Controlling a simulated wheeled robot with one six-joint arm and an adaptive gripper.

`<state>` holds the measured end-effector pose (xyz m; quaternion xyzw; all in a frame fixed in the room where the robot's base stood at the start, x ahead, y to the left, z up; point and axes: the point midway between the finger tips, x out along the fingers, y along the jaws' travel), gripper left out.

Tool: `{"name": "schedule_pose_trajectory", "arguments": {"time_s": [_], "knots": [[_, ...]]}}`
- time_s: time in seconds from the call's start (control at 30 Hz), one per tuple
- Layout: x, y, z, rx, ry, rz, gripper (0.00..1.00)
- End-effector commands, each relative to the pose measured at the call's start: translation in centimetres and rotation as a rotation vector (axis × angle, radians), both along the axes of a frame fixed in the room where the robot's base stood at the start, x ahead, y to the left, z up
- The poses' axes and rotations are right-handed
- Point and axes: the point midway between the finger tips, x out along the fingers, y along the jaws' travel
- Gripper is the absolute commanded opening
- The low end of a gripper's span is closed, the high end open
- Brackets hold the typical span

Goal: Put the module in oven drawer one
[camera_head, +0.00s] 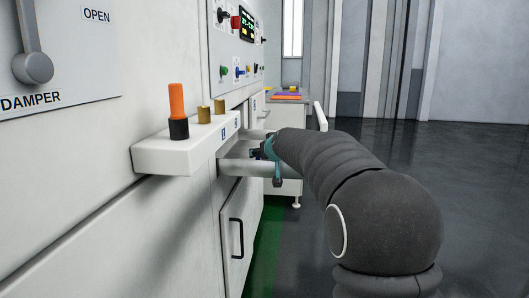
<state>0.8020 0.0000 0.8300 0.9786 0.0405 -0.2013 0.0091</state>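My gripper (267,152) is at the far end of my dark arm, beside the front of the white oven cabinet. Only small teal and dark parts of it show, and my arm hides most of it. I cannot tell whether its fingers are open or shut. No module can be made out; anything in the gripper is hidden. Pale horizontal bars (240,167) stick out from the cabinet next to the gripper. I cannot tell whether they belong to a drawer, and no drawer number is readable.
A white ledge (160,158) juts from the cabinet at left, bearing an orange and black peg (177,110) and two brass pegs (204,114). A door with a black handle (237,238) is below. A control panel (236,45) is above. The floor at right (480,200) is clear.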

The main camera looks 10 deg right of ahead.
Motion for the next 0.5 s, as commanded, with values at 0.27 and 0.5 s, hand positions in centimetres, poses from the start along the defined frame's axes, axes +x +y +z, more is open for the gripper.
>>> {"name": "schedule_pose_trajectory", "arguments": {"time_s": [0.27,0.5], "knots": [[-5.0,-0.6,2.5,0.001,-0.011,-0.004,0.79],[-7.9,-0.8,3.8,0.002,-0.012,-0.004,0.79]]}}
